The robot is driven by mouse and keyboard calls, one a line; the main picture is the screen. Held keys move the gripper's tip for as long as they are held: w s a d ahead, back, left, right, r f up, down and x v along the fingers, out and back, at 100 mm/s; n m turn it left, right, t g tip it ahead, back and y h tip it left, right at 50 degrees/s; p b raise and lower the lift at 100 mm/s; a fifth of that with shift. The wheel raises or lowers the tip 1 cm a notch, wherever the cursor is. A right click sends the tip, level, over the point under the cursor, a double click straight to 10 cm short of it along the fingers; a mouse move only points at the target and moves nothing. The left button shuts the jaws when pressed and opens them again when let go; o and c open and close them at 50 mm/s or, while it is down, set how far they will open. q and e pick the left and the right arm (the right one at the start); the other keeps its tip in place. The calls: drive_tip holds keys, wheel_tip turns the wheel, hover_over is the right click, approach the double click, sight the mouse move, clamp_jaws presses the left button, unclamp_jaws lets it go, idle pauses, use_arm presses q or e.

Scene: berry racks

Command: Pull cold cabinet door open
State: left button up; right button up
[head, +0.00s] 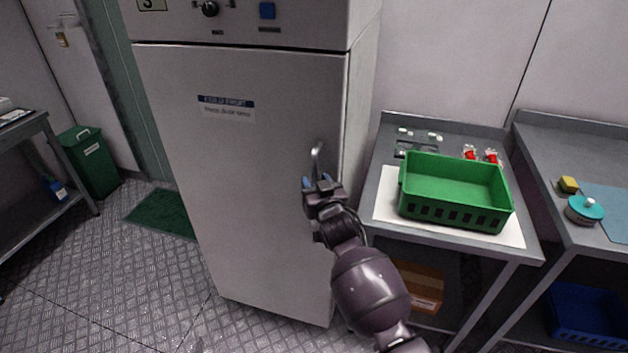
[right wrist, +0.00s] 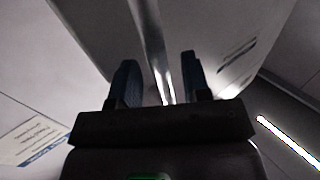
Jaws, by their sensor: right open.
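The cold cabinet (head: 362,100) is tall and white, and its door (head: 235,180) looks shut. A label that seems to read "COLD FRUIT" is on the door. A metal bar handle (head: 317,158) stands near the door's right edge. My right gripper (head: 321,183) is at the lower part of the handle. In the right wrist view, my right gripper (right wrist: 160,82) is open, with the handle (right wrist: 150,45) running between its two blue-padded fingers. I cannot tell whether a finger touches it. My left gripper is not in view.
Right of the cabinet, a metal table (head: 535,250) bears a green crate (head: 455,212) on a white mat (head: 387,207). Another table (head: 560,140) stands farther right. A green bin (head: 90,165) and a green floor mat (head: 160,212) are at left. The floor before the door is clear.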

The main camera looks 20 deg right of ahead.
drive_tip(key=shift+w, duration=0.85)
clamp_jaws()
